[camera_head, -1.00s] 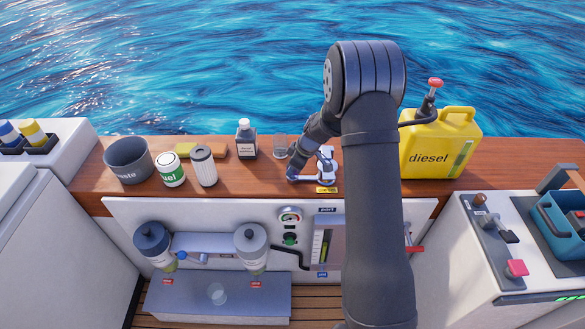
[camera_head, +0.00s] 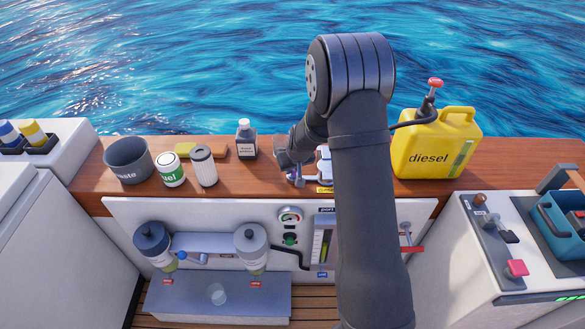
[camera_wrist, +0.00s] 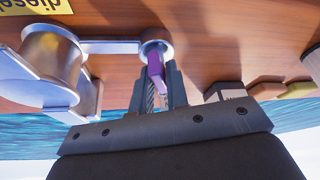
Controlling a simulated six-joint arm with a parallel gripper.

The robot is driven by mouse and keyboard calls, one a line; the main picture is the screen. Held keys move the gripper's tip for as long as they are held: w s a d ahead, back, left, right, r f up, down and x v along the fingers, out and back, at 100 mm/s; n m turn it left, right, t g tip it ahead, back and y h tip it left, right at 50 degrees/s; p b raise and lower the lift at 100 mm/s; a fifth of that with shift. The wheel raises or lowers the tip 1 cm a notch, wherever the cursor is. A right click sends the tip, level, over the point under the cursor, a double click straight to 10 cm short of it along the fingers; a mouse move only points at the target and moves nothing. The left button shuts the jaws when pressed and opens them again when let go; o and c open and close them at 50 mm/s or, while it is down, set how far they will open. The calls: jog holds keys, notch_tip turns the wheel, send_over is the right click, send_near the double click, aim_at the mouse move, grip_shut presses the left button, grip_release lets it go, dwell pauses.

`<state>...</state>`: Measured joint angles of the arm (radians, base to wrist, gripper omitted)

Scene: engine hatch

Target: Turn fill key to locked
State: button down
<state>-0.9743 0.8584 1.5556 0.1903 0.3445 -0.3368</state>
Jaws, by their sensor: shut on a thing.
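The fill key is a small purple tab (camera_wrist: 155,68) standing on a round silver lock (camera_wrist: 158,47), both in the wrist view. My gripper (camera_wrist: 158,92) is shut on the purple key, with its two dark fingers on either side of it. In the head view a small bluish-purple part (camera_head: 297,178) shows just below my wrist, on the wooden counter. The silver fill fitting (camera_wrist: 50,62) stands beside the lock in the wrist view; in the head view my arm mostly covers it. The exact angle of the key is hard to tell.
A yellow diesel can (camera_head: 436,143) stands right of my arm on the wooden counter (camera_head: 240,180). A dark bottle (camera_head: 246,142), a white filter (camera_head: 203,166), a green-labelled can (camera_head: 172,170) and a grey waste bucket (camera_head: 128,160) stand to the left.

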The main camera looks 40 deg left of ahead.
jog(key=shift+m+t+h, duration=0.5)
jog(key=shift+m, duration=1.5)
jog(key=c, duration=1.4)
grip_release()
jog(key=shift+c, duration=0.2)
jog(key=v, duration=1.7)
jog(key=shift+s+r, duration=0.15)
jog(key=shift+s, duration=0.1)
jog(key=x, duration=1.7)
jog(key=shift+w, duration=0.25)
